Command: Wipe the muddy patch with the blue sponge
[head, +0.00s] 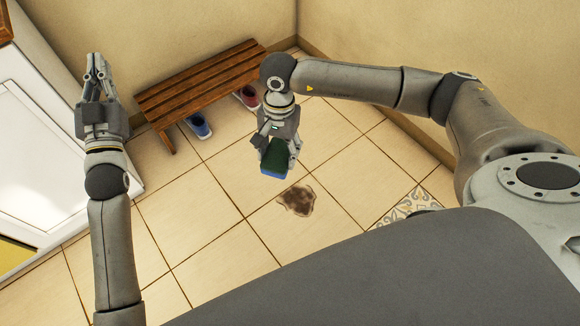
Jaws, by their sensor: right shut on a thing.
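The blue sponge (273,174) has a dark green side. My right gripper (277,150) is shut on it and holds it above the tiled floor. The muddy patch (297,201) is a brown smear on the floor tiles, a little below and right of the sponge in the head view. The sponge appears apart from the patch.
A brown slatted bench (200,85) stands by the back wall, with blue shoes (199,125) and red shoes (247,97) below it. A white cabinet (35,150) is at the left. A patterned mat (405,207) lies at the right. Tiles around the patch are clear.

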